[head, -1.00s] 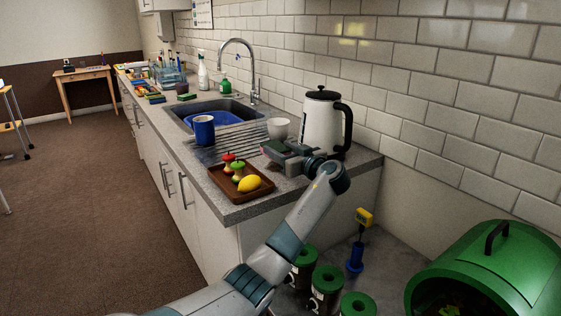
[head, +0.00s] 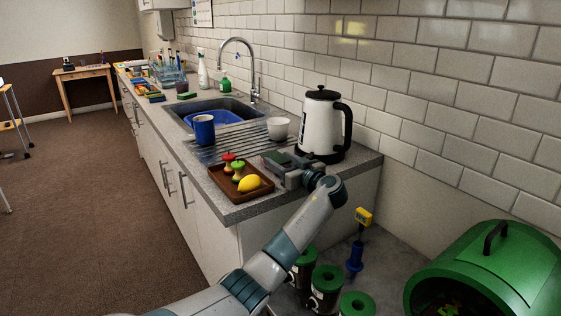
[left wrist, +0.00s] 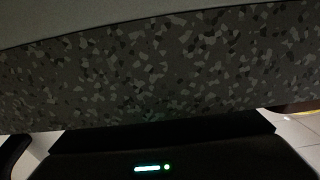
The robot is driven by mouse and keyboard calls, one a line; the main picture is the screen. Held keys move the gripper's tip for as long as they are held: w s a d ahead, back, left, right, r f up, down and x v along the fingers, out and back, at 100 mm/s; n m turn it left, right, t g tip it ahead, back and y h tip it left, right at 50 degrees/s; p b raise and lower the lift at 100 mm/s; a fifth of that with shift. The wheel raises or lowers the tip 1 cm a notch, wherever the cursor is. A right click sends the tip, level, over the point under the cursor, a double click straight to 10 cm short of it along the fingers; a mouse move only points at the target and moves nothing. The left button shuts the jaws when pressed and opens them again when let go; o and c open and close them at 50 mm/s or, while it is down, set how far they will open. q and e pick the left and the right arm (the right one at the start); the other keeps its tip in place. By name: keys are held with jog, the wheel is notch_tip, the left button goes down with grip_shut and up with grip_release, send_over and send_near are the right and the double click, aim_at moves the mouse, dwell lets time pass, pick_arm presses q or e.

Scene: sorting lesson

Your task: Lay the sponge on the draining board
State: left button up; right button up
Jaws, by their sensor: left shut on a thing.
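My left gripper (head: 283,164) is over the near right end of the ribbed metal draining board (head: 222,150), between the brown tray and the kettle. It is shut on the sponge (head: 279,158), a small flat piece with a dull green top, mostly hidden by the fingers. Whether its underside touches the board, I cannot tell. In the left wrist view a dark grey flecked surface fills most of the picture above the black gripper parts; I cannot tell what it belongs to. My right gripper is not in view.
A brown tray (head: 262,194) with a lemon and other fruit is left of the gripper. A white kettle (head: 320,125) stands close behind it. A white cup (head: 278,128) and a blue mug (head: 204,129) stand farther back, near the sink (head: 236,106).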

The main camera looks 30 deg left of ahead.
pick_arm(q)
jog(key=o, duration=1)
jog(key=shift+s+d, duration=0.15)
jog(key=shift+d, duration=0.2)
jog(key=b+v, duration=0.1)
jog(key=v, duration=0.9)
jog(key=shift+d+b, duration=0.15)
jog(key=shift+b, duration=0.25)
jog(key=shift+s+d+r, duration=0.15)
jog(key=shift+s+d, duration=0.1)
jog(key=shift+d, duration=0.15)
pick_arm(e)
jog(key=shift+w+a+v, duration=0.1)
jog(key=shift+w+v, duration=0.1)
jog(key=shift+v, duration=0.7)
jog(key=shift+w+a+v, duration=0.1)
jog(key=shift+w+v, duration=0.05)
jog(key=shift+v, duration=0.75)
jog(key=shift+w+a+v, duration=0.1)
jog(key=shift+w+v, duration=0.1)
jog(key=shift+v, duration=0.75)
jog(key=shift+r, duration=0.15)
pick_arm(q)
jog(key=shift+c, duration=0.9)
